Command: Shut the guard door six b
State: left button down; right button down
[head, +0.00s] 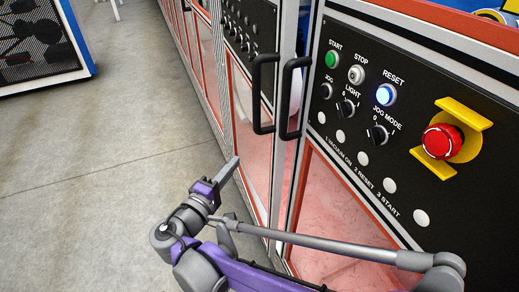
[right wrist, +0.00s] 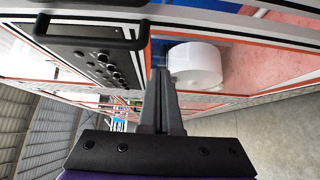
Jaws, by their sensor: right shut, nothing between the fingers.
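Two tall guard doors stand side by side, framed in grey and orange with reddish clear lower panes. The left door (head: 248,150) and the right door (head: 335,200) each carry a black upright handle, the left handle (head: 264,95) and the right handle (head: 292,98). A narrow vertical gap seems to run between them; I cannot tell which is ajar, and no "six b" label is readable. My right gripper (head: 232,165) is shut and empty, in front of the left door's lower pane, below its handle and apart from it. It also shows in the right wrist view (right wrist: 159,78). My left gripper is out of view.
The right door's control panel (head: 330,130) has buttons, switches and a red emergency stop (head: 441,141) on yellow. A white roll (right wrist: 195,63) shows by the machine in the right wrist view. Grey floor (head: 110,150) is clear at left, with a blue-edged cabinet (head: 85,50) beyond.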

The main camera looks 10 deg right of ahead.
jog(key=s+d+x, duration=0.1)
jog(key=d+x, duration=0.1)
jog(key=x, duration=1.1)
jog(key=shift+s+d, duration=0.2)
jog(key=shift+s, duration=0.15)
